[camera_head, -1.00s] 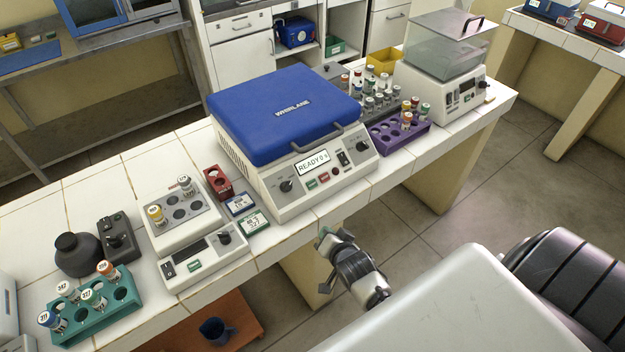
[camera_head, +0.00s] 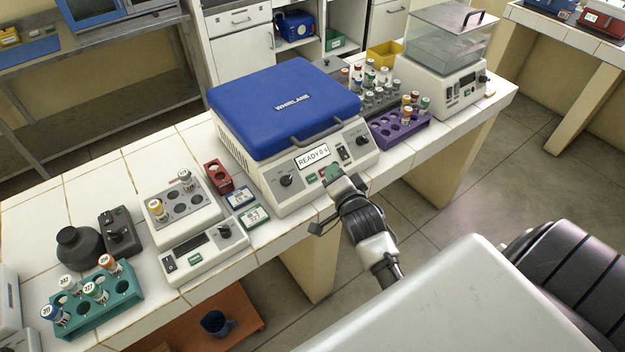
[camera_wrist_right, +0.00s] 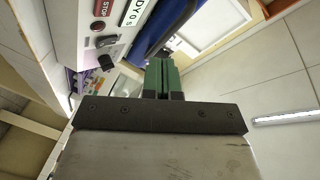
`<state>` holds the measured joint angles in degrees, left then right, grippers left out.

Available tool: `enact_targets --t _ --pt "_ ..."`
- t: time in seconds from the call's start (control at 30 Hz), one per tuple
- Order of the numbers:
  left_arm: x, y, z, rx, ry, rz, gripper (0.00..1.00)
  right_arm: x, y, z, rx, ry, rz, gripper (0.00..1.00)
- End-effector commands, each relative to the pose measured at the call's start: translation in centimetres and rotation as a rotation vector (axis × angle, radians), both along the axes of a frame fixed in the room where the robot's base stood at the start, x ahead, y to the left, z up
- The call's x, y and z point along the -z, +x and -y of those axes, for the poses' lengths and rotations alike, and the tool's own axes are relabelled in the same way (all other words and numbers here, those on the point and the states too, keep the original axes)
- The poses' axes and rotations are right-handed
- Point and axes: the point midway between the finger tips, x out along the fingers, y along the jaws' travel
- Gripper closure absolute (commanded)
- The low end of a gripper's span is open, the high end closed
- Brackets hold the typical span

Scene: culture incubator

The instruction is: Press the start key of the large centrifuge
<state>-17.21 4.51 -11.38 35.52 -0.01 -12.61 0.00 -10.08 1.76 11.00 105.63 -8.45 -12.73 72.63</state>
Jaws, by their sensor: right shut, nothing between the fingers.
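The large centrifuge (camera_head: 285,105) stands on the tiled bench with its blue lid down. Its display (camera_head: 312,156) reads READY 0 s. A green key (camera_head: 311,178), apparently the start key, shows on the front panel below the display. My right gripper (camera_head: 331,174) is shut and empty, close to the panel just right of the green key, covering the red key area. Contact cannot be told. In the right wrist view its green fingers (camera_wrist_right: 162,77) are together; the red STOP key (camera_wrist_right: 101,8) shows at upper left, and the start key is out of frame. My left gripper is not in view.
A smaller device (camera_head: 188,230) with vials stands left of the centrifuge, beside small timers (camera_head: 254,216). A purple rack (camera_head: 402,138) and a clear-lidded device (camera_head: 446,70) stand to the right. A teal rack (camera_head: 92,302) is at front left.

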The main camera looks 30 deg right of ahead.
Motion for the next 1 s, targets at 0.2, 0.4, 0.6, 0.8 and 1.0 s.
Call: enact_targets --t 0.2,0.4,0.6,0.8,1.0 --pt "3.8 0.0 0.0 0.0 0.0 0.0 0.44 3.2 2.0 -0.2 -0.001 0.0 0.002 1.0" --pt "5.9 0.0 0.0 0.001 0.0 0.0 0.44 4.9 3.7 -0.3 -0.001 0.0 0.0 1.0" --pt "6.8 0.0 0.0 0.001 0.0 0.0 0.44 5.9 4.7 -0.4 0.0 -0.001 0.0 1.0" --pt "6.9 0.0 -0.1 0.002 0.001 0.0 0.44 6.0 5.0 -0.4 0.0 -0.001 -0.001 1.0" --pt "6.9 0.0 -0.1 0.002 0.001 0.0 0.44 6.0 5.0 -0.4 0.0 -0.001 -0.001 1.0"
